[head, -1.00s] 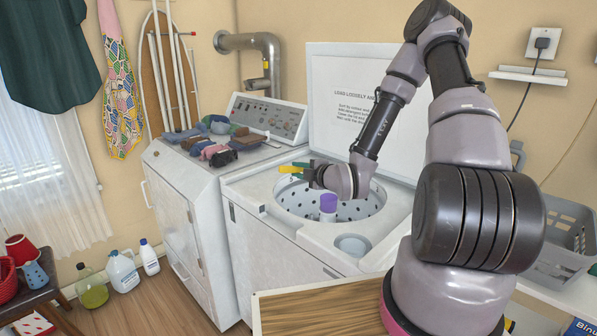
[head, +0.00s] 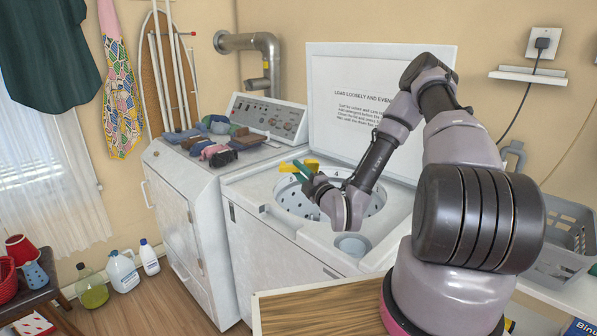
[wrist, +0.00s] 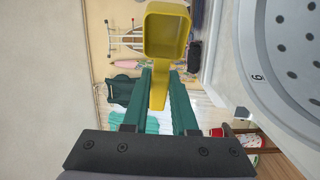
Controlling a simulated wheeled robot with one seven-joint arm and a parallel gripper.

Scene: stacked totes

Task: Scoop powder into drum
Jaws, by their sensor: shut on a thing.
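My gripper (head: 302,172) is shut on a yellow scoop (head: 286,167), above the left rim of the washer's open drum (head: 291,196). In the wrist view the green fingers of my gripper (wrist: 160,90) hold the handle of the scoop (wrist: 166,35). The scoop's bowl opens toward the wrist camera; its yellow inside shows and I see no powder in it. The perforated drum wall shows, but my wrist hides the drum's middle. A round grey cup (head: 352,244) is set in the washer's top at front right, partly behind my wrist. I see no powder.
The raised washer lid (head: 335,85) stands behind the drum. Folded clothes (head: 215,140) lie on the machine at left. A grey basket (head: 570,240) stands at right. Bottles (head: 122,270) stand on the floor. A wooden surface (head: 320,308) is in front of the washer.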

